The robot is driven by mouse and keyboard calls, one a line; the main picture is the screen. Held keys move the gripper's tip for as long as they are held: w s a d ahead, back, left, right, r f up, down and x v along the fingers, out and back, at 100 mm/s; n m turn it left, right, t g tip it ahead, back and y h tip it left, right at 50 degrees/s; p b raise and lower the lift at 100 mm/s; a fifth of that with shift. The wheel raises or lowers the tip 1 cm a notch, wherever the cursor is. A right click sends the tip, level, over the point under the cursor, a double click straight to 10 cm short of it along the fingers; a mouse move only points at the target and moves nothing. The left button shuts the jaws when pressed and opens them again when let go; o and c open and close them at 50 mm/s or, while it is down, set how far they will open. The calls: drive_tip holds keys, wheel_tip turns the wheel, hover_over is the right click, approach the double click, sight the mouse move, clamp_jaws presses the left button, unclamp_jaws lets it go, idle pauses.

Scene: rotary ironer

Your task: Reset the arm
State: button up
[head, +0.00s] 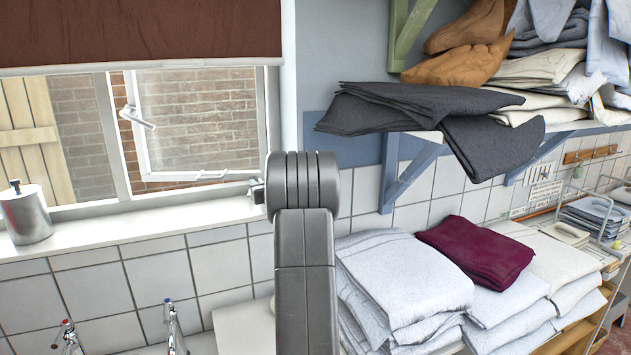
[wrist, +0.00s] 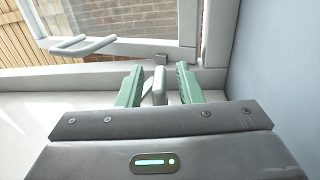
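My arm (head: 304,260) rises through the middle of the head view, and its dark rounded joint hides part of the window sill corner. My gripper shows in the wrist view (wrist: 160,92) with two green fingers pointing at the window frame. The fingers stand apart, with a gap on each side of a small grey window fitting (wrist: 159,82) seen between them. I cannot tell whether the fitting is within the fingers' reach or beyond their tips. In the head view the gripper is mostly hidden behind the arm joint.
A window (head: 195,120) with a casement handle (head: 137,117) is behind the sill (head: 130,220). A metal canister (head: 25,212) stands on the sill at left. Taps (head: 172,325) are below. Dark cloth (head: 495,140) overhangs the shelf at right, above folded towels (head: 400,280).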

drive_tip(key=shift+r+n+g+y+p, duration=0.2)
drive_tip(key=shift+n+g+y+p, duration=0.4)
drive_tip(key=shift+p, duration=1.1)
